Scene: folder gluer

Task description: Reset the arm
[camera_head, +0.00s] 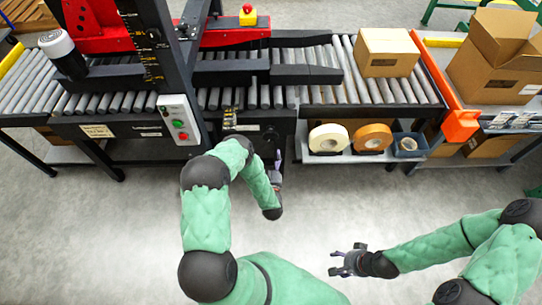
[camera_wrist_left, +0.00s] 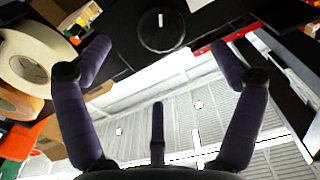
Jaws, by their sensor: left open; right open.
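My left gripper (camera_head: 277,165) is in front of the black machine panel (camera_head: 255,125) below the roller conveyor, partly hidden behind my left forearm in the head view. In the left wrist view its dark fingers (camera_wrist_left: 160,58) are spread wide with nothing between them. A round black knob (camera_wrist_left: 162,30) with a white mark lies beyond the fingertips; I cannot tell the exact gap. My right gripper (camera_head: 345,262) is over the grey floor at lower right, its fingers apart and empty.
A roller conveyor (camera_head: 345,85) carries a closed carton (camera_head: 387,52). Below it a shelf holds a white tape roll (camera_head: 328,139), an orange one (camera_head: 371,138) and a blue bin (camera_head: 409,145). A control box (camera_head: 180,120) stands left of my arm. Floor in front (camera_head: 120,220) is clear.

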